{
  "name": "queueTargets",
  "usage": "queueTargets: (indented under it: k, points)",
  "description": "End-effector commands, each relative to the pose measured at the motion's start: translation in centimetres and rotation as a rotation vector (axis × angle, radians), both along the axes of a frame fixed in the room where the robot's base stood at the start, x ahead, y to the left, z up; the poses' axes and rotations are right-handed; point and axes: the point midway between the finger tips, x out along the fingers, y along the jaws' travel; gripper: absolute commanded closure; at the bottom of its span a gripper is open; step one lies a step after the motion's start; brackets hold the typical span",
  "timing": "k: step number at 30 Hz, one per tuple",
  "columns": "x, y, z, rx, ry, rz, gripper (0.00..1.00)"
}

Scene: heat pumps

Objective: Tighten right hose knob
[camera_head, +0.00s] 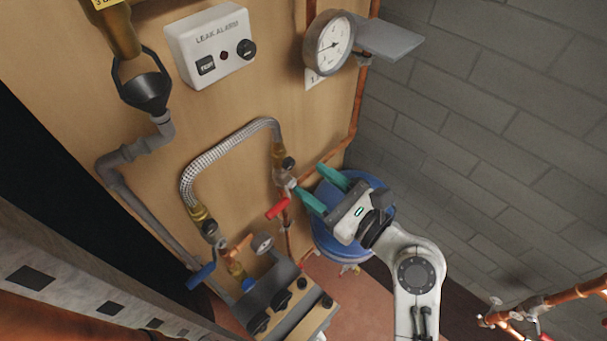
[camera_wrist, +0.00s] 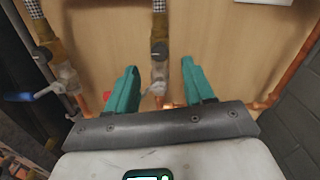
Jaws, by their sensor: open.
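The braided hose (camera_head: 222,155) arches between two brass fittings on the wooden panel. The right hose knob (camera_head: 289,163) is a small black knob on the pipe below the right fitting. It also shows in the wrist view (camera_wrist: 159,52), just beyond the gap between my fingertips. My gripper (camera_head: 310,181) is open and empty, with teal fingers, to the lower right of the knob in the head view. In the wrist view my gripper (camera_wrist: 158,70) has one finger on each side of the right pipe. No contact with the knob shows. The left hose knob (camera_head: 210,228) is black too.
A red valve handle (camera_head: 277,209) sits below the right knob, a blue one (camera_head: 201,276) at lower left. A blue tank (camera_head: 335,240) stands behind my gripper. A gauge (camera_head: 329,43) and leak alarm box (camera_head: 212,46) are above. Grey block wall is at right.

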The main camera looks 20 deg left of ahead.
Motion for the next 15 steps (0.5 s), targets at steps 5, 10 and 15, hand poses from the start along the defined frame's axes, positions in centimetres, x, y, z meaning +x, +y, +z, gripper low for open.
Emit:
queueTargets:
  k: [5,10,15]
  points:
    - [-1.1,-3.3,-0.3,0.000,0.001,-0.003,0.47]
    - [-1.8,-5.3,-0.2,0.000,0.001,-0.001,0.47]
    - [-2.1,-6.1,-0.1,-0.002,0.001,-0.001,0.47]
